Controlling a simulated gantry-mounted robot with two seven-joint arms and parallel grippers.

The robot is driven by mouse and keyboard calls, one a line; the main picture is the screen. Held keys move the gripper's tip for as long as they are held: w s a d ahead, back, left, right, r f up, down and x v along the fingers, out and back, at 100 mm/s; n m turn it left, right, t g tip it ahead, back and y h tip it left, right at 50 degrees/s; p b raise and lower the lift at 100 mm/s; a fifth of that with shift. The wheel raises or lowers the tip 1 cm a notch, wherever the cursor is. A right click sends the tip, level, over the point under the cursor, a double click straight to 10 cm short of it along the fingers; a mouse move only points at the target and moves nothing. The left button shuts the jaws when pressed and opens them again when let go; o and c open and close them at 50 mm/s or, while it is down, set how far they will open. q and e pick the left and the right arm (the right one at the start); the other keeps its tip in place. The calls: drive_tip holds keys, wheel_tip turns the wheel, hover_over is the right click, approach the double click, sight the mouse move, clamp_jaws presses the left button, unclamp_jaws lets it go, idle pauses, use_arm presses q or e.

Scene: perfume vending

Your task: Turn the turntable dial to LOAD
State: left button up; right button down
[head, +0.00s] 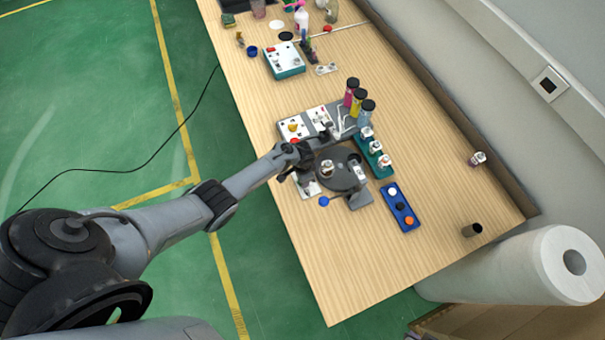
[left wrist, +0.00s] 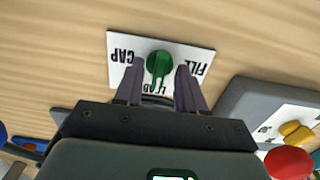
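The dial (left wrist: 158,62) is a green knob on a white plate (left wrist: 118,60) marked CAP, LOAD and FILL, upside down in the left wrist view. Its narrow bar lies toward the LOAD label, which it partly covers. My left gripper (left wrist: 158,82) is open, one finger on each side of the bar, with visible gaps; I cannot tell how far above the plate the tips are. In the head view my left gripper (head: 292,172) is above the plate (head: 309,188) beside the dark round turntable (head: 345,181) and hides the dial. My right gripper is not in view.
A grey control box (left wrist: 245,100) with yellow and red knobs is close to my left gripper. A blue-ended lever (head: 324,201), a teal rack of bottles (head: 378,163) and a blue tray (head: 394,205) are near the turntable.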

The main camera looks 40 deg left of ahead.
use_arm(q)
drive_tip(key=shift+r, duration=0.55)
wheel_tip(320, 180, up, 10)
drive_tip(key=p, duration=0.3)
drive_tip(key=shift+f, duration=0.15)
drive_tip(key=shift+s, duration=0.1)
